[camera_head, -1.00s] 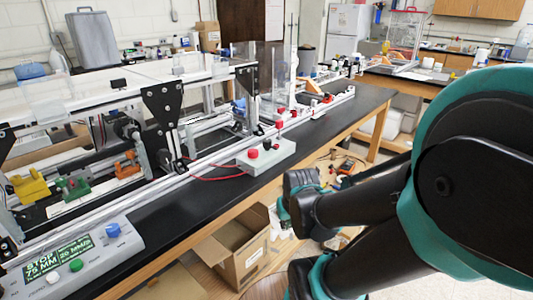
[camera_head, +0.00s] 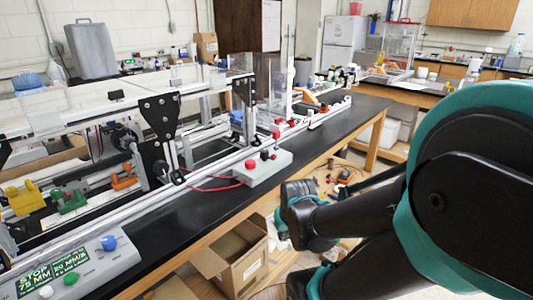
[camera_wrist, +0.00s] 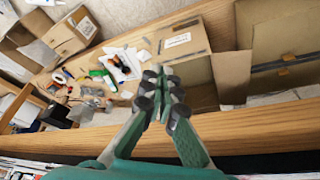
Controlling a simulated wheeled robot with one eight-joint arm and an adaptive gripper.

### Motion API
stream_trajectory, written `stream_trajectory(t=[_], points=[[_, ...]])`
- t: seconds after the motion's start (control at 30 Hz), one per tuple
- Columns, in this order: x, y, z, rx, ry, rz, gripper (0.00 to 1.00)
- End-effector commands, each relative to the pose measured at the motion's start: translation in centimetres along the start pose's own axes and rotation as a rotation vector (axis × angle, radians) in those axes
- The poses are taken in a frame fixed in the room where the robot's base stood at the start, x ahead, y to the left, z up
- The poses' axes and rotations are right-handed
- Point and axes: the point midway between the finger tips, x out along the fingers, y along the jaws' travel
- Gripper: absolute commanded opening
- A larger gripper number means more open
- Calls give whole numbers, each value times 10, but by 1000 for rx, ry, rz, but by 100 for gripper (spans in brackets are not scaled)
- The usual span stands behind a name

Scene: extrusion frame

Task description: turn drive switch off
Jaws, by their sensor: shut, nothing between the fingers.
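A light grey control panel (camera_head: 128,262) lies at the lower left of the head view, at the bench's front edge. It has a lit green display (camera_head: 52,272) reading STOP and 75 MM, a blue knob (camera_head: 108,242), a green button (camera_head: 71,278) and a white button (camera_head: 46,292). A grey box (camera_head: 275,170) with red and black knobs stands farther along the bench. I cannot tell which control is the drive switch. My gripper (camera_wrist: 165,92) is shut and empty in the wrist view, apart from the panel and box, which do not show there.
The extrusion frame (camera_head: 160,105) fills the left of the black bench (camera_head: 205,212). Red wires run beside the grey box. Below the bench are an open cardboard box (camera_head: 240,262) and a lower wooden surface with scattered tools and papers (camera_wrist: 112,70).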

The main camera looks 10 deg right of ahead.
Motion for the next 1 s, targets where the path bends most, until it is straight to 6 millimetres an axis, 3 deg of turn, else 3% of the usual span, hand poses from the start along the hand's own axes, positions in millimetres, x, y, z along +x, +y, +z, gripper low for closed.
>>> stream_trajectory(t=[0.03, 0.17, 0.27, 0.4, 0.7, 0.83, 1.0], points=[[0, 0, 0, 0, 0, 0, 4], [-4, 0, -16, 40, -10, 0, 20], [-17, 0, -54, 146, -37, 3, 32], [-47, -1, -133, 384, -97, 19, 49], [-133, -3, -289, 943, -222, 116, 49], [-173, -4, -338, 1168, -263, 179, 49], [-209, -5, -374, 1369, -291, 246, 49]])
